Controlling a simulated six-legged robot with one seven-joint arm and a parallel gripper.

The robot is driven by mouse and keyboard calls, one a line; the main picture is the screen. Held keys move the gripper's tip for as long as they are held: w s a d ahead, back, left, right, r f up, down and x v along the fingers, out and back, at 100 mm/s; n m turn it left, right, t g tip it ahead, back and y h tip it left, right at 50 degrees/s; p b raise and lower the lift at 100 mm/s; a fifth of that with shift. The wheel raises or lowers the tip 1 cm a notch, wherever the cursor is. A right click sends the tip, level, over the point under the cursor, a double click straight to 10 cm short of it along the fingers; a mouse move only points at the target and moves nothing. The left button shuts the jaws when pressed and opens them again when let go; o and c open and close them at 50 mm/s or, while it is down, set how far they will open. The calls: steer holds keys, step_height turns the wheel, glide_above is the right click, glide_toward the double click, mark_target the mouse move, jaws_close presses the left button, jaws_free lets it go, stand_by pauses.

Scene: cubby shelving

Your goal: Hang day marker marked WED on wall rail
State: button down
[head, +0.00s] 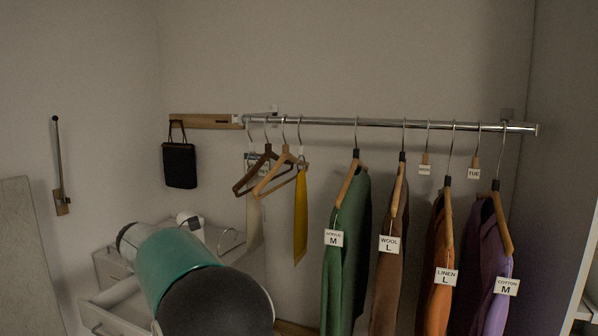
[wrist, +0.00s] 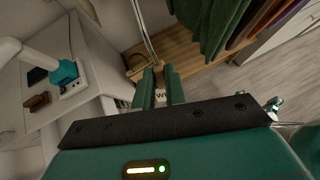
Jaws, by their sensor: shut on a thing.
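The wall rail (head: 400,124) is a chrome bar running across the head view. In the wrist view my gripper (wrist: 159,82) is shut on the day marker (wrist: 160,95), a small white tag between the fingers. Only a "W" at its start is readable; the rest is hidden by the gripper body. In the head view my teal arm covers the gripper and the tag. A marker reading TUE (head: 474,174) hangs near the rail's right end. Another small marker (head: 425,170) hangs left of it, its text too small to read.
Green (head: 345,250), brown, orange and purple garments hang on the rail's right half. Bare hangers (head: 275,175) and a yellow tie (head: 300,215) hang at its left. Clear rail lies between tie and green garment. A black bag (head: 180,165) hangs from a wooden wall strip.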

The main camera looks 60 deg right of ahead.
steer(key=s+d+r+n+t+h, duration=0.1)
steer(key=s+d+r+t+h, duration=0.1)
steer(key=s+r, duration=0.8)
steer(key=s+d+r+n+t+h, duration=0.2)
steer(key=s+d+r+h, duration=0.2)
steer(key=s+r, duration=0.7)
step_height(320, 180, up, 8)
steer(key=shift+d+f+n, duration=0.2)
steer(key=shift+d+n, duration=0.1)
steer(key=shift+d, duration=0.75)
steer(key=shift+s, duration=0.1)
steer(key=x, duration=3)
steer(key=shift+w+r, duration=0.3)
steer(key=shift+r, duration=0.05)
